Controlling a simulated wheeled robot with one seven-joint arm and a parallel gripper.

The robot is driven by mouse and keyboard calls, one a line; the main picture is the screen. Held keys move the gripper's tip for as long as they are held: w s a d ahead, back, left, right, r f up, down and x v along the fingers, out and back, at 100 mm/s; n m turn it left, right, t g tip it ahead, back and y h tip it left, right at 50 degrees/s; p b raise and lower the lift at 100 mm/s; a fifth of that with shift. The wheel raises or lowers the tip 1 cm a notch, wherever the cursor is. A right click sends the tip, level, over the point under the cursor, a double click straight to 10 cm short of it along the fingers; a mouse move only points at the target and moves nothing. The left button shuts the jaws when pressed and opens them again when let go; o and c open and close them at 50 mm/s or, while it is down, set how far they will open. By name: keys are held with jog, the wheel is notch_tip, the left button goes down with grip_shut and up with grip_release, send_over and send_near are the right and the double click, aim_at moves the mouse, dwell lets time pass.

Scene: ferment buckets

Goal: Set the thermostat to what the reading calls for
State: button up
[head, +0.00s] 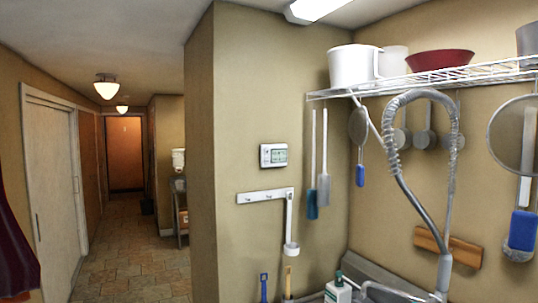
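A white thermostat (273,155) with a grey display is fixed to the beige wall, a little above a white hook rail. Its display is too small to read from here. No other display or gauge with a reading can be made out. My gripper is not in view.
A sink with a coiled spray hose (397,160) stands at the lower right, under a wire shelf (430,77) holding pots and a red bowl. Utensils hang on the wall. A tiled corridor (135,255) runs clear at left, past a white door (52,190) and a shelf rack.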

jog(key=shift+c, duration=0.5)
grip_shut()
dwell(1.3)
